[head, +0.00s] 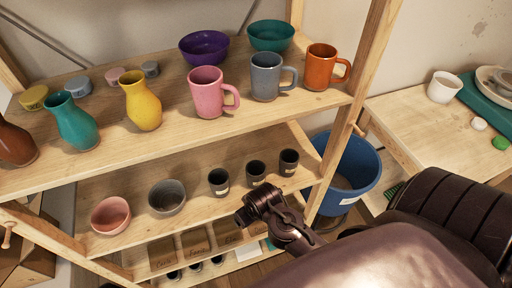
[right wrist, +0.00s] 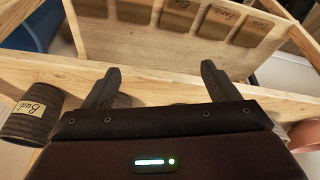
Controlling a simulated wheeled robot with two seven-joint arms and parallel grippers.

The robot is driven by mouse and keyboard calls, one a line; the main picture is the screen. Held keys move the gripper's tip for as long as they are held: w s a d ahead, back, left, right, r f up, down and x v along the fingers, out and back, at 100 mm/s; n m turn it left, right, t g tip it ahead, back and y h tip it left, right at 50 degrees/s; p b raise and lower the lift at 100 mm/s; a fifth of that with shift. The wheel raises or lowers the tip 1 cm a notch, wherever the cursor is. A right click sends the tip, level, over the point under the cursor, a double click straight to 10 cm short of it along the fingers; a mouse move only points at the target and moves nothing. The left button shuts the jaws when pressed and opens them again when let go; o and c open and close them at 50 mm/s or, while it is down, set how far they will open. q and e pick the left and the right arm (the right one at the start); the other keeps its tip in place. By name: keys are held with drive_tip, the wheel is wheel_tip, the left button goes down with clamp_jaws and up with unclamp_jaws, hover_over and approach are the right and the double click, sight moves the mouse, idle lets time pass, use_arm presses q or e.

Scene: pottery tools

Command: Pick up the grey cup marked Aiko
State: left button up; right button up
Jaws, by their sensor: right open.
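Three small dark grey cups with pale labels stand in a row on the middle shelf in the head view: a left one (head: 218,181), a middle one (head: 256,170) and a right one (head: 288,161). Their labels are too small to read there, so I cannot tell which is marked Aiko. In the right wrist view one dark cup (right wrist: 33,115) lies at the left edge, outside the fingers, its label reading something like "Bud". My right gripper (head: 254,206) is at the shelf's front edge, near the middle cup. In the wrist view its fingers (right wrist: 160,88) are apart and empty.
A grey bowl (head: 167,198) and a pink bowl (head: 111,215) stand left of the cups. The upper shelf (head: 175,135) with mugs and vases overhangs them. Labelled boxes (head: 196,241) sit below. A blue bucket (head: 349,170) stands right of the rack.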

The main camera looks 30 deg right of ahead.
wheel_tip(320, 180, up, 6)
drive_tip(key=w+p, duration=0.1)
drive_tip(key=w, duration=0.1)
drive_tip(key=m+t+h, duration=0.2)
drive_tip(key=m, duration=0.4)
approach(255, 169)
drive_tip(key=shift+w+a+r, duration=0.2)
drive_tip(key=shift+a+r, duration=0.35)
drive_tip(key=shift+r, duration=0.2)
drive_tip(key=x, duration=0.2)
drive_tip(key=b+x, duration=0.1)
drive_tip(key=x, duration=0.1)
drive_tip(key=s+b+x, duration=0.1)
drive_tip(key=x, duration=0.1)
drive_tip(key=shift+d+f, duration=0.35)
drive_tip(key=shift+f, duration=0.2)
drive_tip(key=shift+w+f, duration=0.15)
drive_tip(key=shift+w, duration=0.1)
drive_tip(key=shift+s, duration=0.1)
drive_tip(key=c, duration=1.1)
use_arm(q)
drive_tip(key=shift+w+d, duration=0.15)
drive_tip(key=shift+w, duration=0.2)
use_arm(e)
drive_tip(key=shift+c, duration=0.3)
use_arm(q)
drive_tip(key=shift+r, duration=0.15)
